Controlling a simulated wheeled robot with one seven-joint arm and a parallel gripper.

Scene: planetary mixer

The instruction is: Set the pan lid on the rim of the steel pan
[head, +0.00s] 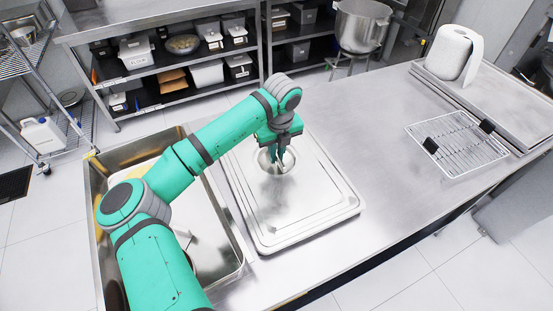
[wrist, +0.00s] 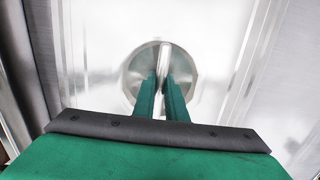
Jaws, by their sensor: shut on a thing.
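The pan lid (head: 315,205) is a large rectangular steel sheet with stepped edges on the steel counter, right of the basin. It has a round recess with a narrow bar handle (wrist: 163,58) across it. In the wrist view the bare lid (wrist: 100,40) surrounds this recess. My gripper (head: 279,160) points down into the recess, and its two green fingers (wrist: 161,85) are shut on the bar. I cannot tell whether the lid rests on something or hangs just above it. No separate steel pan shows clearly; one under the lid would be hidden.
A deep steel basin (head: 237,268) lies left, partly behind my arm. A wire rack (head: 458,155) with black clips and a paper towel roll (head: 455,52) on a flat steel slab (head: 500,98) are at the right. The counter (head: 350,125) between lid and rack is clear.

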